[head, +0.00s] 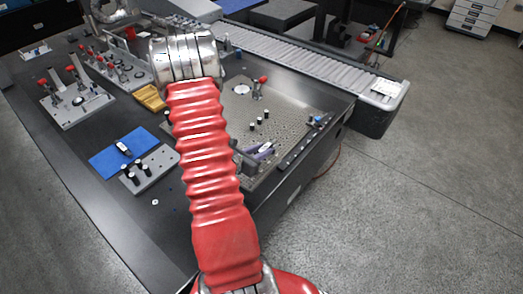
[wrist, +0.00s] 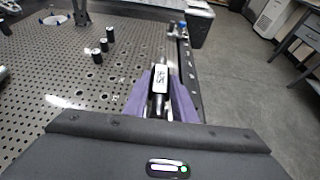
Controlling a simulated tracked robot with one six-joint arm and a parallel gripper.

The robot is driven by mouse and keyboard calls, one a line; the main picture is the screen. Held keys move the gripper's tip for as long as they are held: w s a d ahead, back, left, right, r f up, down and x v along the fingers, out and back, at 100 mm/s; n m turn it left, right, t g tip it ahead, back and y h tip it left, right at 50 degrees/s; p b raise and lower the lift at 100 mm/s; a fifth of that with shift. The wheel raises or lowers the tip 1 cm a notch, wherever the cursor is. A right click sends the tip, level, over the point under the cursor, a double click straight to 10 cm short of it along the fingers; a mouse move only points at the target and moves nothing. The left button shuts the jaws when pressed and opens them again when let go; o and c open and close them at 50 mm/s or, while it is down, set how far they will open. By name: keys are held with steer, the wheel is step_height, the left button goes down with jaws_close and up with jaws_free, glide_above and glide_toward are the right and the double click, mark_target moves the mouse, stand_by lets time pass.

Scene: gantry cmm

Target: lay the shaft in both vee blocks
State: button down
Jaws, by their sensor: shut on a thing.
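In the head view my gripper (head: 263,150) shows just right of my red arm, near the plate's front right edge, and the white label is just visible. I cannot make out the vee blocks for certain; the fingers and gripper body hide what lies beneath.
The perforated plate (head: 285,120) carries several black pins (wrist: 103,45) left of my gripper. A dark rail (wrist: 187,72) runs along its right edge, with a blue-knobbed fitting (head: 314,120). A red-handled clamp (head: 259,85) stands farther back. A blue mat (head: 108,158) lies left of my arm.

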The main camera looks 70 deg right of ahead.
steer(key=shift+f, duration=0.4)
stand_by(0.3)
steer(key=c, duration=1.4)
jaws_free()
steer(key=shift+a, duration=0.1)
steer(key=shift+v, duration=6.85)
